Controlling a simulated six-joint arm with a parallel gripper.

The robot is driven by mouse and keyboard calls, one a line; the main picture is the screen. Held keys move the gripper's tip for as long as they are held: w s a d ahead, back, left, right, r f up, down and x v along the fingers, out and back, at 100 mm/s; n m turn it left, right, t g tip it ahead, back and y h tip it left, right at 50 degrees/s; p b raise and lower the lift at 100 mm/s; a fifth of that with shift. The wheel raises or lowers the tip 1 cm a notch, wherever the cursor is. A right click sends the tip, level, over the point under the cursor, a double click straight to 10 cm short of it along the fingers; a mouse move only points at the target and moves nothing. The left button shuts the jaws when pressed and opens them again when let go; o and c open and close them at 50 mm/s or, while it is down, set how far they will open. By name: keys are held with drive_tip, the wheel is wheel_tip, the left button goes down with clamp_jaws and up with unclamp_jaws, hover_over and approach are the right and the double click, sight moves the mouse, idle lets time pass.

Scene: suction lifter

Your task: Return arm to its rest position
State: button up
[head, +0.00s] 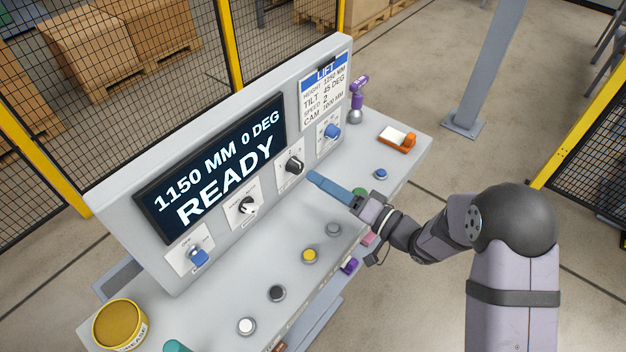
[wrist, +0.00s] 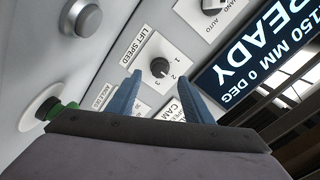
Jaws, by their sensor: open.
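My gripper (head: 316,177) is open and empty. In the head view its blue fingers point at the console face, just right of the black lift speed knob (head: 294,164). In the wrist view the two fingers (wrist: 160,98) are spread apart, and the lift speed knob (wrist: 159,67) shows beyond their tips, not between them. I cannot tell which number the knob points to. The arm reaches over the console (head: 395,152) from the right. The display (head: 215,165) reads 1150 MM, 0 DEG, READY.
A blue knob (head: 332,131) and a lift card (head: 324,83) are to the right. Several push buttons, including a yellow one (head: 310,255), line the desk under the arm. A grease tin (head: 120,325) stands front left, an orange-and-white item (head: 397,138) back right. Mesh fencing stands behind.

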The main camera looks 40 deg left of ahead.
drive_tip(key=shift+d, duration=0.55)
